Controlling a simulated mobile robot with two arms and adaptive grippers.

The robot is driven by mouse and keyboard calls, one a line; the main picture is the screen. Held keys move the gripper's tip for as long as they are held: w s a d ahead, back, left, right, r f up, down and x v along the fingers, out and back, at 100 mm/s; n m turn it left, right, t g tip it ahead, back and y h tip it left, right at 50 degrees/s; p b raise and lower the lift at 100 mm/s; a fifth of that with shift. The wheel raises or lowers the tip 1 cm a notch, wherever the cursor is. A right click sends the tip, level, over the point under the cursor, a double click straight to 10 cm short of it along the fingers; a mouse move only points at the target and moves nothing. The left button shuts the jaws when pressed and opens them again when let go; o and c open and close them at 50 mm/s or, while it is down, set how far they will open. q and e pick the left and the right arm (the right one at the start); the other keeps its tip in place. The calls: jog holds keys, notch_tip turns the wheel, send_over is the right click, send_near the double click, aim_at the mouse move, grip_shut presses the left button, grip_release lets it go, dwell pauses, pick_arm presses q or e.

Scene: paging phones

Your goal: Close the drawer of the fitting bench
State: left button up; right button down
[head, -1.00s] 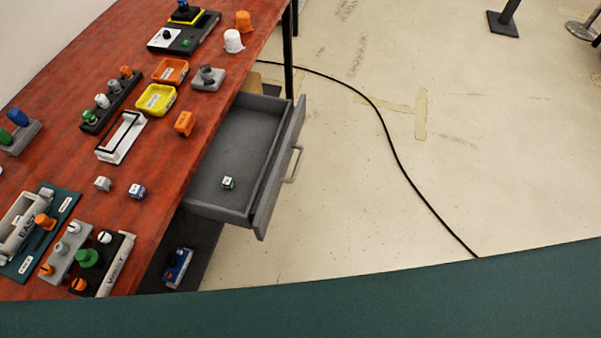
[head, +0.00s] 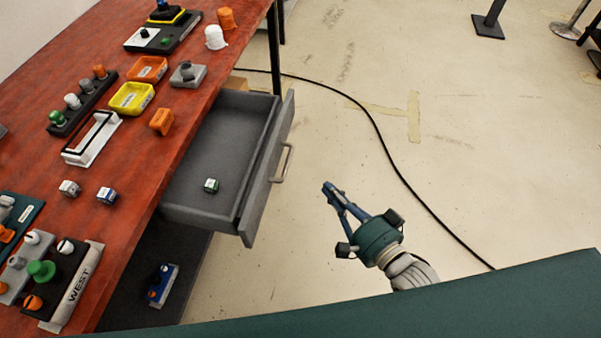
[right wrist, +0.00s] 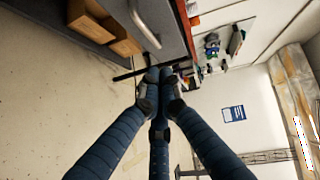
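The grey drawer (head: 222,137) of the red-topped fitting bench (head: 140,165) stands pulled out on the bench's right side in the head view. A small white and green block (head: 211,185) lies inside it. Its front carries a metal bar handle (head: 284,163), which also shows at the top of the right wrist view (right wrist: 145,25). My right gripper (head: 330,190) is to the right of the drawer front, apart from the handle, over the floor. Its fingers (right wrist: 160,75) come together at the tips, with nothing seen between them. My left gripper is out of view.
Trays, knobs and switch blocks crowd the bench top, including a yellow tray (head: 132,98). A blue device (head: 162,285) sits on the dark shelf below. A black cable (head: 385,150) crosses the otherwise mostly open floor at right.

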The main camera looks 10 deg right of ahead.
jog(key=w+a+f, duration=0.2)
jog(key=w+a, duration=0.4)
jog(key=w, duration=0.1)
jog(key=shift+w+a+p, duration=0.25)
jog(key=shift+w+p, duration=0.1)
jog(key=shift+r, duration=0.1)
